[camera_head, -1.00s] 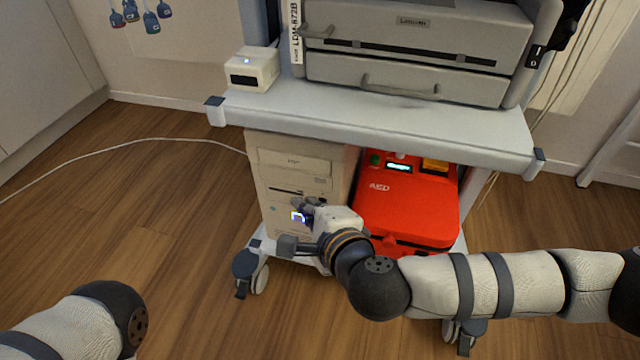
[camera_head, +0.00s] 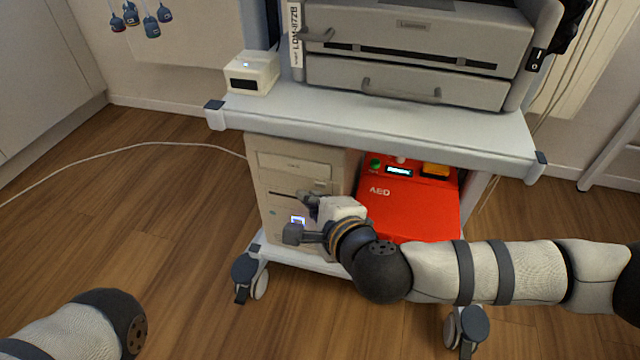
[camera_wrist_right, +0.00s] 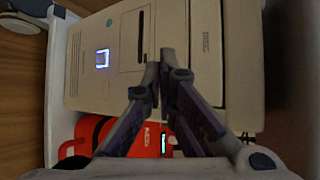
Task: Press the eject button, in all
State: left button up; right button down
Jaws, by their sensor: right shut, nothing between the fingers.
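A beige computer tower (camera_head: 272,185) stands on the cart's lower shelf and appears turned sideways in the right wrist view (camera_wrist_right: 120,85). Its front has a dark disc slot (camera_head: 283,192), also in the wrist view (camera_wrist_right: 141,38), and a blue-white lit square (camera_head: 298,220), also in the wrist view (camera_wrist_right: 102,58). I cannot make out an eject button; my fingers may hide it. My right gripper (camera_head: 308,199) is shut and empty in front of the tower. In the wrist view its fingertips (camera_wrist_right: 160,68) overlap the front by the slot's end; contact is unclear. My left gripper is out of view.
A red AED case (camera_head: 405,205) sits right of the tower, close to my right arm. The cart's upper shelf (camera_head: 380,125) overhangs both and carries a grey machine (camera_head: 415,60) and a small white box (camera_head: 252,73). A white cable crosses the floor at left.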

jog(key=shift+w, duration=0.1)
dwell(0.7)
jog(key=shift+w+d, duration=0.1)
jog(key=shift+w, duration=0.2)
jog(key=shift+w, duration=0.3)
dwell(0.5)
dwell(0.4)
jog(key=shift+s+p, duration=0.45)
jog(key=shift+s, duration=0.25)
